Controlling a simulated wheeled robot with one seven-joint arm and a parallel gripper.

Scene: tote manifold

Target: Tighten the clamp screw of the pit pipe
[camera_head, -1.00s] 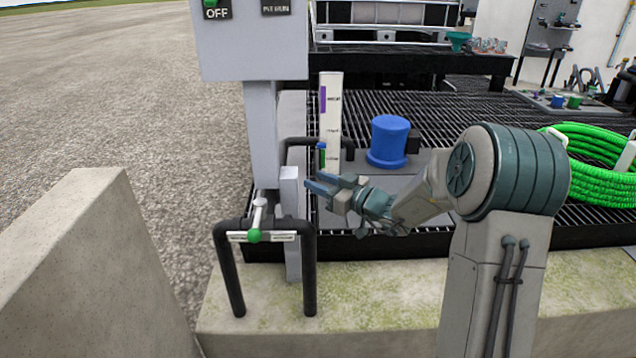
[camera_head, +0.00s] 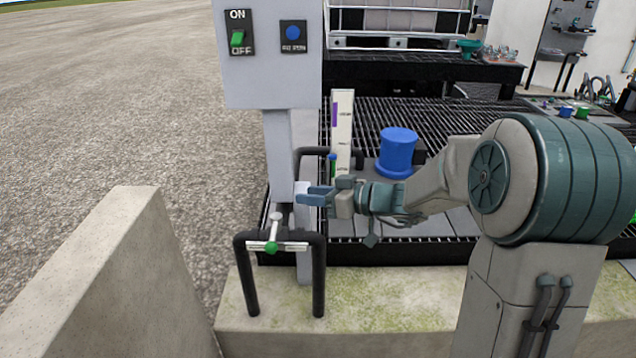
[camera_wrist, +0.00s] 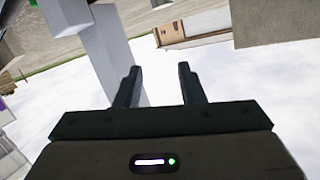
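My gripper (camera_head: 316,195) points left in the head view, in front of the short grey post beside the control box column. In the wrist view my gripper (camera_wrist: 158,70) shows two dark fingers spread apart with nothing between them. A black hoop pipe (camera_head: 318,275) stands on the concrete ledge below and left of my gripper. A silver crossbar with a green knob (camera_head: 271,247) and a pale-tipped rod (camera_head: 274,228) sits across its top, apart from my gripper. I cannot tell which part is the clamp screw.
A grey control box (camera_head: 268,80) with a green switch and blue button stands above. A white labelled gauge board (camera_head: 343,130) and a blue cylinder (camera_head: 397,150) stand behind my arm on the grating. A concrete wall (camera_head: 120,270) rises at left; gravel beyond it is clear.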

